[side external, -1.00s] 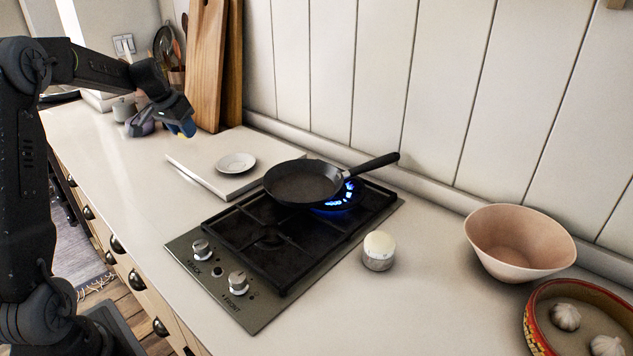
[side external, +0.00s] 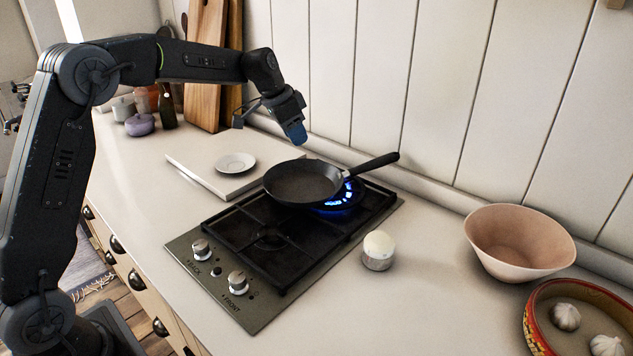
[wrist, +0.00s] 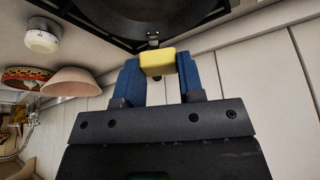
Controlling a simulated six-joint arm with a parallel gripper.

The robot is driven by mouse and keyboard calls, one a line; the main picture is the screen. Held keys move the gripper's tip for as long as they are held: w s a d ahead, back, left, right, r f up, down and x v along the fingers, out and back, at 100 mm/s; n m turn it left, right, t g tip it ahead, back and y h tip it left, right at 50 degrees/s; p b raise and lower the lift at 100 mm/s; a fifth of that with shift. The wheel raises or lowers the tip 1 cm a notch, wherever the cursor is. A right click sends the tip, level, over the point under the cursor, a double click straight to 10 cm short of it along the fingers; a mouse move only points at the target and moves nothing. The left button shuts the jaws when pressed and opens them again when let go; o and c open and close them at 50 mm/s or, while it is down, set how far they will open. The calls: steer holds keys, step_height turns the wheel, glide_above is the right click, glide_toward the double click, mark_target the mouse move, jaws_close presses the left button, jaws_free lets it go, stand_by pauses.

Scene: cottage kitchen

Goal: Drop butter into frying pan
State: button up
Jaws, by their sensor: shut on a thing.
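My gripper (side external: 298,137) is above the far rim of the black frying pan (side external: 302,183) in the side view. In the wrist view my gripper (wrist: 158,68) has its blue fingers shut on a yellow piece of butter (wrist: 157,62). The butter is hard to make out in the side view. The pan also shows at the top of the wrist view (wrist: 150,14), partly out of frame. It stands on the back burner, over blue flame, with its handle pointing right toward the wall.
The stove (side external: 245,262) has an empty front grate. A white plate (side external: 235,162) lies on a pale board (side external: 205,181) left of the pan.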

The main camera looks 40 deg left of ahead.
steer(key=shift+m, duration=0.4)
steer(key=shift+w+d+f, duration=0.1)
steer(key=shift+d+f, duration=0.4)
steer(key=shift+f, duration=0.5)
steer(key=shift+w+d+f, duration=0.1)
steer(key=shift+d+f, duration=0.35)
steer(key=shift+f, duration=0.5)
steer(key=shift+d+f, duration=0.5)
steer(key=shift+f, duration=0.5)
steer(key=o, duration=0.7)
steer(key=shift+c, duration=0.2)
steer(key=shift+r, duration=0.1)
steer(key=v, duration=1.3)
steer(key=shift+a+r, duration=0.25)
steer(key=shift+r, duration=0.1)
steer(key=shift+s, duration=0.1)
